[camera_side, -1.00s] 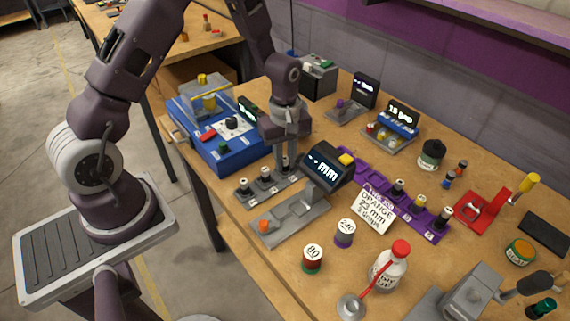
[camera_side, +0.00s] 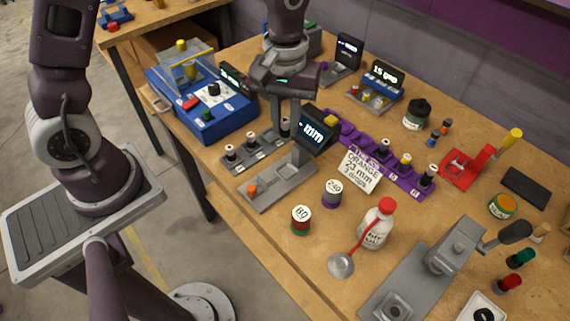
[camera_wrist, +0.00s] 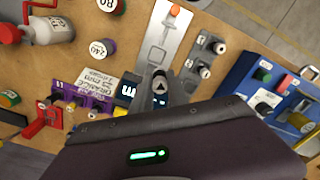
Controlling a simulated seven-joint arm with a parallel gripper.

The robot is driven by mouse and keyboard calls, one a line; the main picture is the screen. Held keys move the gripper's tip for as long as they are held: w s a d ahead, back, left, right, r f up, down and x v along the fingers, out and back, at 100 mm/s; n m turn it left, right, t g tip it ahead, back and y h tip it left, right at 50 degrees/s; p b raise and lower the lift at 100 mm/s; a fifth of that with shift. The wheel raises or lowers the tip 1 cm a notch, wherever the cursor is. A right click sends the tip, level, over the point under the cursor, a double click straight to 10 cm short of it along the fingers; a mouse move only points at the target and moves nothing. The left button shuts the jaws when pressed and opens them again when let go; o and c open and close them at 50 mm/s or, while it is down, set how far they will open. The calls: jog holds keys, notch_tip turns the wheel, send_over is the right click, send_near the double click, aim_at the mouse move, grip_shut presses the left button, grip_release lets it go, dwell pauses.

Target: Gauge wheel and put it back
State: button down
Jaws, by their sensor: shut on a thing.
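My gripper (camera_side: 287,122) is shut on a small dark wheel (camera_wrist: 160,87), mostly hidden between the fingers. It is at the far end of the grey rack (camera_side: 243,163), beside the gauge's display; how high it is held is unclear. Two dark wheels with white tops, one at the near end (camera_side: 230,152) and one in the middle (camera_side: 253,142), stand in the rack. The grey gauge track (camera_side: 280,187) carries an orange piece (camera_side: 252,188) at its near end. Its black display (camera_side: 315,130) reads "-- mm". The track also shows in the wrist view (camera_wrist: 165,25).
A purple rack (camera_side: 372,151) with several wheels and a white card (camera_side: 359,170) reading orange, 23 mm, 3 drops are right of the gauge. A blue machine (camera_side: 205,122) is left. Weights marked 240 (camera_side: 332,192) and 80 (camera_side: 301,220) and a bottle (camera_side: 376,226) stand in front.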

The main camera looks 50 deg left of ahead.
jog(key=shift+m, duration=0.5)
jog(key=f, duration=0.6)
jog(key=d+f, duration=0.1)
jog(key=f, duration=0.3)
jog(key=shift+s, duration=0.35)
jog(key=shift+f, duration=0.1)
jog(key=c, duration=1.3)
grip_release()
jog(key=s+a+r+m+t, duration=0.1)
jog(key=s+a+r, duration=0.15)
jog(key=r, duration=0.85)
jog(key=s+a+r+m+t, duration=0.1)
jog(key=s+r+t, duration=0.15)
jog(key=r, duration=0.85)
jog(key=s+a+r+m+t, duration=0.2)
jog(key=s+r+m, duration=0.2)
jog(key=s, duration=0.8)
jog(key=shift+a+r, duration=0.3)
jog(key=shift+a, duration=0.1)
